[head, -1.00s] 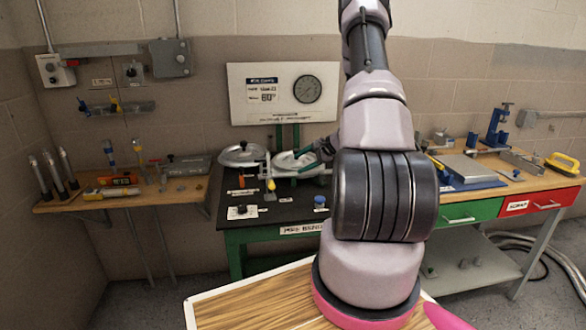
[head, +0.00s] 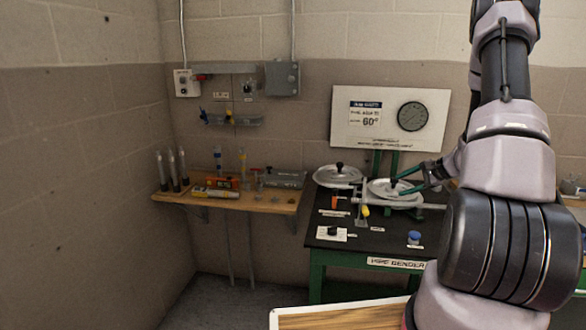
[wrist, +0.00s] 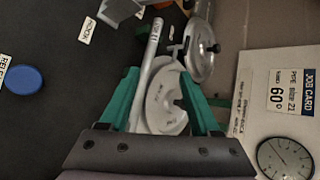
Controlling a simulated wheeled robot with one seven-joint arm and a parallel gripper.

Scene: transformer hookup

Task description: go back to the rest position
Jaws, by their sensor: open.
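My gripper (head: 399,184) is at the pipe bender table (head: 345,252), over the near metal disc (head: 383,192). In the wrist view its two green fingers (wrist: 158,76) stand apart. The disc (wrist: 164,118) and a grey pipe (wrist: 148,62) show between and beyond them, with the pipe close to the left finger. I cannot tell whether a finger touches the pipe or the disc. My arm links fill the right of the head view and hide part of the table.
A second disc (head: 337,174) with a black knob, a yellow-handled tool (head: 363,208) and a blue cap (head: 414,238) are on the table. A job card board (head: 388,118) with a gauge stands behind. A wooden shelf (head: 232,201) holds tools. A wood-topped board (head: 340,318) is at the bottom.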

